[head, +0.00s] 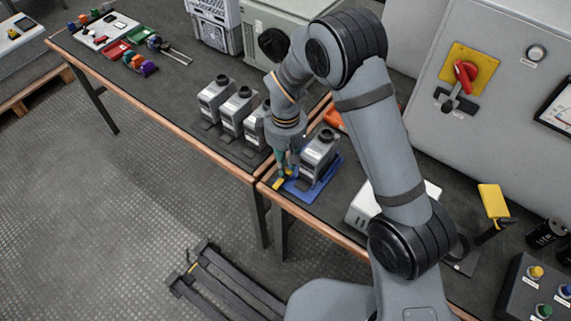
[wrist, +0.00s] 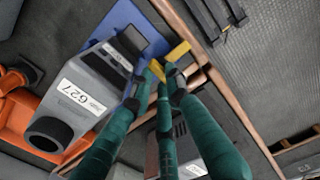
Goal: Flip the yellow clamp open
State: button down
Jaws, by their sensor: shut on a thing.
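My gripper (head: 285,172) reaches down at the left front corner of a blue plate (head: 325,182). A small yellow clamp (head: 278,184) is at that corner, low by the fingertips. In the wrist view the green fingers of my gripper (wrist: 163,80) are closed together around the clamp, whose yellow parts (wrist: 179,51) show at and just beyond the tips. The fingers hide part of it, so its exact angle is unclear. A grey capacitor unit (head: 318,155) with a black cap stands upright on the blue plate; it also shows, labelled 627, in the wrist view (wrist: 88,90).
Several similar grey units (head: 232,112) stand on the table to the left. An orange object (head: 333,118) lies behind the plate. A white box (head: 364,208) and a yellow paddle on a black stand (head: 494,201) are to the right. The table's wooden front edge is close.

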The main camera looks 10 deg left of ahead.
dwell(0.4)
jog(key=c, duration=1.7)
grip_release()
jog(key=shift+o, duration=0.2)
